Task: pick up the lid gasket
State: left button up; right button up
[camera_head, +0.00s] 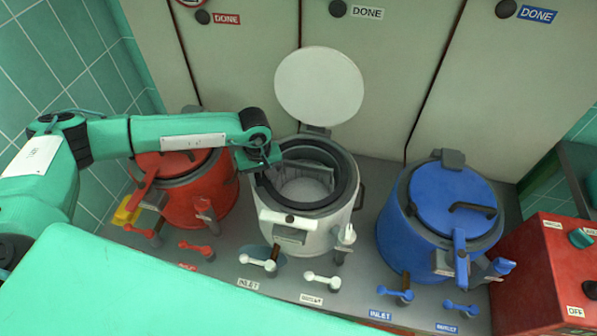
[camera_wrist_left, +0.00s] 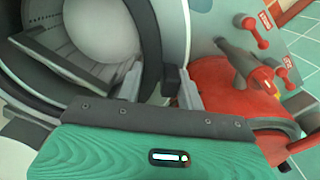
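The lid gasket (camera_head: 353,183) appears as a thick black ring at the mouth of the open white kettle (camera_head: 300,222). In the left wrist view the black ring (camera_wrist_left: 151,35) curves down toward my gripper. My left gripper (camera_head: 262,172) is at the left side of the kettle mouth, pointing down. Its two fingers (camera_wrist_left: 160,84) stand apart, one on the inner side and one on the outer side of the black ring. A small dark block shows between them. I cannot tell whether the fingers touch the ring. My right gripper is not in view.
The white kettle's round lid (camera_head: 319,86) stands raised behind it. A closed red kettle (camera_head: 190,190) is at left, a closed blue kettle (camera_head: 425,225) at right. Several valve handles (camera_head: 258,263) line the bench front. A red control box (camera_head: 545,265) stands at far right.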

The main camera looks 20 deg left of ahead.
pick_arm(q)
jog(key=shift+c, duration=0.8)
jog(key=shift+r, duration=0.1)
jog(key=shift+w+r, duration=0.1)
jog(key=shift+r, duration=0.1)
notch_tip(320, 180, up, 28)
jog(key=b, duration=0.2)
jog(key=shift+f, duration=0.25)
